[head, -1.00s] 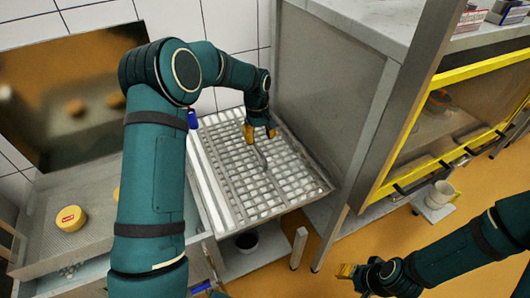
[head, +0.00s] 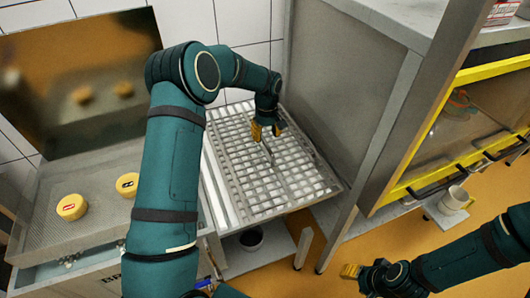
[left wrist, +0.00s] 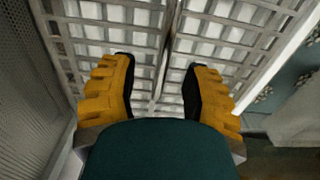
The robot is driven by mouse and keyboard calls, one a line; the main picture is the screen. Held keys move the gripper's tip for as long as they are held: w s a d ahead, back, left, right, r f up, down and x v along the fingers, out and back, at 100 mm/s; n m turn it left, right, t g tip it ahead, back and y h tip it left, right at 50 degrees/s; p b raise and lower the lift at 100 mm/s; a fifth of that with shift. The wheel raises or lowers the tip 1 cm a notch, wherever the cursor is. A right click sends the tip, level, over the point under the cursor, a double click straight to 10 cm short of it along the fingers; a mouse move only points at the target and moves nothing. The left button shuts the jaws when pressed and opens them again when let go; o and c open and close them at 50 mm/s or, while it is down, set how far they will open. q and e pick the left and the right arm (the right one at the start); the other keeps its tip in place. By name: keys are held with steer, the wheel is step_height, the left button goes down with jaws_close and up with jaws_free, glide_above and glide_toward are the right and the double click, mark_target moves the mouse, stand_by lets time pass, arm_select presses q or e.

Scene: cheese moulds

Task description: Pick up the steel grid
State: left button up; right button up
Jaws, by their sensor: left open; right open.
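The steel grid (head: 285,185) lies flat over white moulds, between the metal counter on the left and the steel cabinet. A raised bar, like a handle, runs along its middle. My left gripper (head: 266,134) is over the far part of the grid, pointing down. In the left wrist view my left gripper (left wrist: 163,85) is open, its yellow fingers on either side of the grid's bar (left wrist: 168,50); I cannot tell whether they touch it. The grid also fills the upper part of that view (left wrist: 225,38). My right gripper (head: 350,272) is open and empty, low over the orange floor.
Two yellow cheeses (head: 72,207) (head: 127,185) stand on the perforated metal counter (head: 95,235) at left. A steel cabinet wall (head: 335,90) rises right behind the grid. A yellow-edged shelf (head: 440,175) and a white mug (head: 454,198) are at right. A dark cup (head: 251,238) sits below the grid.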

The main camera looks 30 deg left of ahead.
mark_target(265, 141)
arm_select(q)
steer(key=f, duration=0.4)
steer(key=shift+s+a+f, duration=0.1)
steer(key=shift+a+f, duration=0.15)
steer(key=shift+f, duration=0.1)
jaws_close()
steer(key=shift+r, duration=0.25)
